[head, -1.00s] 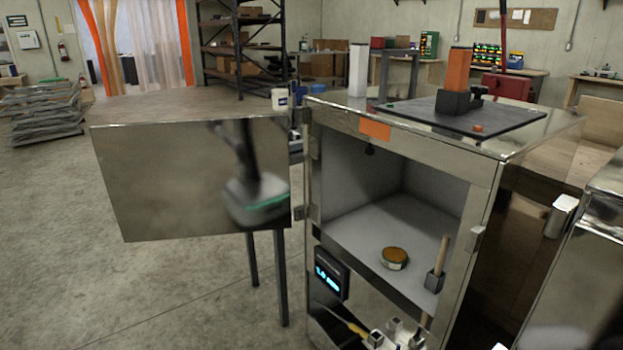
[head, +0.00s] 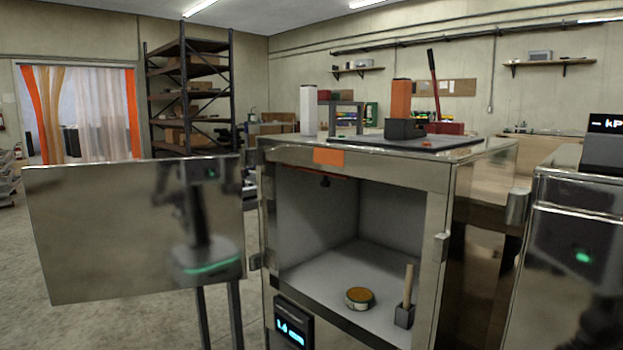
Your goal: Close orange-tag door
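The orange tag (head: 329,156) is on the top front edge of a shiny metal cabinet (head: 482,215). Its door (head: 110,225) is hinged on the left and stands wide open, swung out to the left. My own reflection shows in the door. The compartment is open to view and holds a round tin with an orange-brown top (head: 359,298) and a wooden-handled tool in a dark block (head: 406,300). A latch piece (head: 441,247) is on the right front post. Neither of my grippers is in view.
Another metal cabinet (head: 560,240) stands close on the right. A dark shelf rack (head: 190,90) is behind. Floor is free at left.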

